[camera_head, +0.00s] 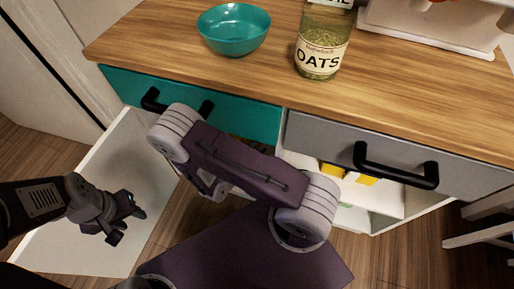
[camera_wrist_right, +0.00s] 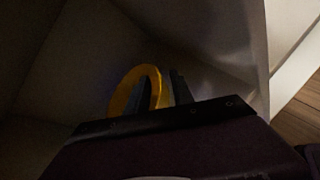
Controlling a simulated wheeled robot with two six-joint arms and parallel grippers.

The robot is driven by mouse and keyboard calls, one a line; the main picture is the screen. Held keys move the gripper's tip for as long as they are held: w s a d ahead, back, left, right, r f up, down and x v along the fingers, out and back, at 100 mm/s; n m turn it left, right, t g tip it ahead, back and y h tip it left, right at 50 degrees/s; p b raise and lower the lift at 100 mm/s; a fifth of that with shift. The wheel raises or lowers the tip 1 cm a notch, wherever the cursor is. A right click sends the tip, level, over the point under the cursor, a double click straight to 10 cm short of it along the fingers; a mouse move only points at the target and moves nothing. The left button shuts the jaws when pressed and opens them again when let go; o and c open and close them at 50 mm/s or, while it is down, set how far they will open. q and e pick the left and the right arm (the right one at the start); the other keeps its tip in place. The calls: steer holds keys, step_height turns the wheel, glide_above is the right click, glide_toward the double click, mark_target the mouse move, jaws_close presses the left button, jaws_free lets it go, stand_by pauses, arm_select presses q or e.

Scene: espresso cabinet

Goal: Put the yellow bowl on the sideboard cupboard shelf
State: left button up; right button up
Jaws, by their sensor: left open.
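The yellow bowl (camera_wrist_right: 122,97) shows as a curved rim in the dim right wrist view, inside a pale-walled space. My right gripper (camera_wrist_right: 160,92) has one dark finger inside the bowl and one outside, with the bowl's wall pinched between them. Whether the bowl touches a shelf is too dark to tell. In the head view my right arm reaches down in front of the sideboard and hides that gripper and the bowl. The sideboard (camera_head: 395,75) has an open white door (camera_head: 75,225) at left. My left gripper (camera_head: 115,215) is open and empty before that door.
A teal bowl (camera_head: 234,48) and an oats jar (camera_head: 322,45) stand on the sideboard top. The teal drawer (camera_head: 245,118) and grey drawer (camera_head: 320,134) are closed. A yellow item (camera_head: 366,180) lies in the open right compartment. A stool (camera_head: 485,235) stands at right.

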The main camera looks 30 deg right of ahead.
steer(key=shift+r, duration=0.35)
steer(key=p+v, duration=0.4)
steer(key=v, duration=0.8)
steer(key=shift+f, duration=0.1)
